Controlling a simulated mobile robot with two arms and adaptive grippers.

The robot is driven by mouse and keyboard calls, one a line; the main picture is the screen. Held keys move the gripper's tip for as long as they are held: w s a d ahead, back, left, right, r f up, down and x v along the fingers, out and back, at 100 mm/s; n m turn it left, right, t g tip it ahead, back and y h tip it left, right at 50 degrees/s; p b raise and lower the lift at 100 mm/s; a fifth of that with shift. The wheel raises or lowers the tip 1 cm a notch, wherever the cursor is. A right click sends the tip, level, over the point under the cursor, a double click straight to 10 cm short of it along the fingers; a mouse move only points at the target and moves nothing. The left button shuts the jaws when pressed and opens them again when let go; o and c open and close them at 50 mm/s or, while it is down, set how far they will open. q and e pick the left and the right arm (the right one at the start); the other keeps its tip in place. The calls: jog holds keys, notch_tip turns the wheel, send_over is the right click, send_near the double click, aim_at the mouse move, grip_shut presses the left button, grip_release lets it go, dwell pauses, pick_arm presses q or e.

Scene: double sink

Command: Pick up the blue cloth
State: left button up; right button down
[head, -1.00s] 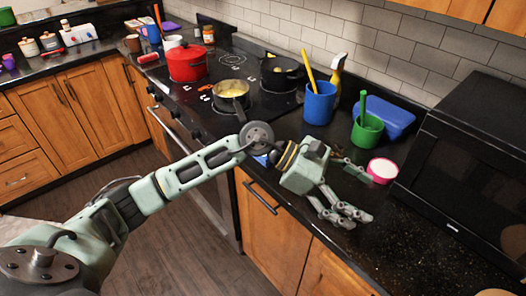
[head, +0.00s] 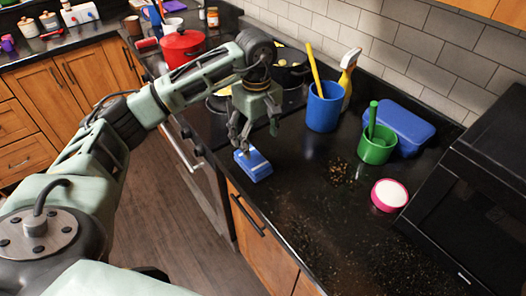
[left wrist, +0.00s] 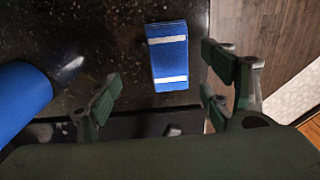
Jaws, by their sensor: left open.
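The blue cloth (head: 253,164) is a small folded block with white stripes. It lies on the black counter near the front edge, beside the stove. My left gripper (head: 255,138) points down just above it, open and empty. In the left wrist view the cloth (left wrist: 168,56) lies ahead of and between the spread fingers of my left gripper (left wrist: 165,85), not touching them. My right gripper is not in view.
A blue cup (head: 322,108) with a yellow utensil and a spray bottle (head: 347,80) stand behind. A green cup (head: 377,147), blue container (head: 398,128), pink-rimmed bowl (head: 389,195) and black microwave (head: 465,190) are to the right. Brown crumbs (head: 340,172) lie on the open counter.

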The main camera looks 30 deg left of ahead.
aim_at(253, 158)
pick_arm(q)
jog(key=shift+s+f, duration=0.2)
jog(key=shift+f, duration=0.15)
jog(key=shift+s+a+f+p, duration=0.15)
jog(key=shift+s+f+p, duration=0.4)
jog(key=shift+f, duration=0.15)
jog(key=shift+a+f+p, duration=0.2)
jog(key=shift+f+p, duration=0.2)
jog(key=shift+f, duration=0.15)
jog(key=shift+a+f+p, duration=0.15)
jog(key=shift+f+p, duration=0.25)
jog(key=shift+f, duration=0.1)
jog(key=shift+w+f, duration=0.2)
jog(key=shift+f, duration=1.2)
jog(key=c, duration=1.2)
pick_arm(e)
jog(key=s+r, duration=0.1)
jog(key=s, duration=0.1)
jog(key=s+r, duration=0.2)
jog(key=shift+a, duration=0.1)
